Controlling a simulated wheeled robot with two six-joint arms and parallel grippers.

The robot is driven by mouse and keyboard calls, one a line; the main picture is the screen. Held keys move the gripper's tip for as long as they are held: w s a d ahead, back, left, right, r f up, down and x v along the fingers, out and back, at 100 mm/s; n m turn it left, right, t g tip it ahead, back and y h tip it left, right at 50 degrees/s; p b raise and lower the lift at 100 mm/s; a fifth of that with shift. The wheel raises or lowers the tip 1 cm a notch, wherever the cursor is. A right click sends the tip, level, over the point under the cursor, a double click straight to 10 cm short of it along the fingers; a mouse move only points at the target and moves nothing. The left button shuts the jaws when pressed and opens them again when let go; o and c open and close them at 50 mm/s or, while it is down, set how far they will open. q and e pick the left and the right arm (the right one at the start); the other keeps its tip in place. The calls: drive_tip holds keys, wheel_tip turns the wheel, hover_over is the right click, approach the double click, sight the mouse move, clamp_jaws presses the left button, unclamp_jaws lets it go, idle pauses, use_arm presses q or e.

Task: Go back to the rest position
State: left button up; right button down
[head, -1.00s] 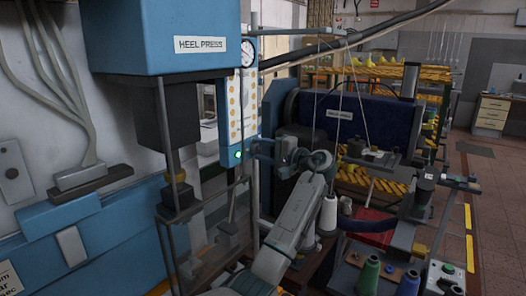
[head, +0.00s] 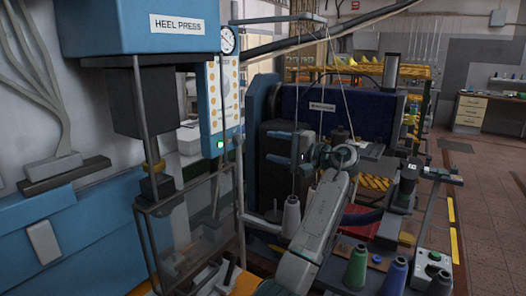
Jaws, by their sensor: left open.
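My left arm rises from the bottom centre of the head view. Its gripper (head: 274,146) points left, with its two dark fingers apart and nothing seen between them. It is in front of the dark blue machine (head: 345,110) and to the right of the heel press (head: 178,28). A gap shows between the fingertips and the press's dotted panel. My right gripper is not in view.
Green (head: 356,268) and blue (head: 393,276) spools and a button box (head: 434,260) stand at lower right. The tiled floor (head: 490,215) at right is clear.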

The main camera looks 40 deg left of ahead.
use_arm(q)
drive_tip(key=shift+d, duration=0.35)
drive_tip(key=shift+r, duration=0.1)
